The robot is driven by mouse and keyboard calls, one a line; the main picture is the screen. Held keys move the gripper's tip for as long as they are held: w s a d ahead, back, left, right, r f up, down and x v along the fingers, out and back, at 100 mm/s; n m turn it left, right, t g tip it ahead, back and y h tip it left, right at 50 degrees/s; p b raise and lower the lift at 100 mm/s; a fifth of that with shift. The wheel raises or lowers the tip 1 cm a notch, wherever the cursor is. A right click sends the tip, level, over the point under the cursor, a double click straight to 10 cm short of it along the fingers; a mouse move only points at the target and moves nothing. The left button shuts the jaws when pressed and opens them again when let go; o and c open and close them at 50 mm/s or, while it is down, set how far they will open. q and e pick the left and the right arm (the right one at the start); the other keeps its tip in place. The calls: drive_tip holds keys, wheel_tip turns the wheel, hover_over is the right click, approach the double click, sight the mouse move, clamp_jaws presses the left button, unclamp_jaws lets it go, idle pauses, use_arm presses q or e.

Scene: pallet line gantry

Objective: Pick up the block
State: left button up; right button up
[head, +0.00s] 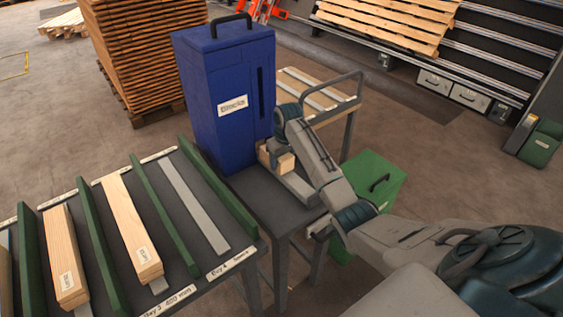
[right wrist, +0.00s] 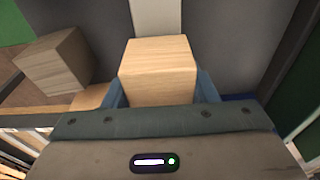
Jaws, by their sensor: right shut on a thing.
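My right gripper (head: 276,157) is at the foot of the blue dispenser labelled "Blocks". In the right wrist view the gripper (right wrist: 160,88) is shut on a pale wooden block (right wrist: 158,62), with a blue finger on each side of it. Pale wood of a block (head: 287,163) also shows by the fingers in the head view, partly hidden by them. Whether the held block touches the surface below is not clear. A second, greyer wooden block (right wrist: 55,62) lies to the left in the right wrist view, apart from the gripper. My left gripper is not in view.
The blue dispenser (head: 212,133) stands close behind my right gripper on a dark table (head: 262,193). A rack at left holds long timbers (head: 130,225) between green dividers (head: 165,215). A green box (head: 372,178) with a handle and a small cart (head: 345,97) stand nearby.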

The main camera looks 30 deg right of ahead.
drive_tip(key=r, duration=0.2)
drive_tip(key=r+b, duration=0.1)
drive_tip(key=r, duration=0.1)
drive_tip(key=r+b, duration=0.1)
drive_tip(key=r, duration=0.1)
drive_tip(key=shift+s+r, duration=0.1)
drive_tip(key=shift+s, duration=0.25)
drive_tip(key=s+d+b, duration=0.1)
drive_tip(key=s+b, duration=0.1)
drive_tip(key=s, duration=1.7)
drive_tip(key=shift+d+b, duration=0.25)
drive_tip(key=shift+b, duration=0.1)
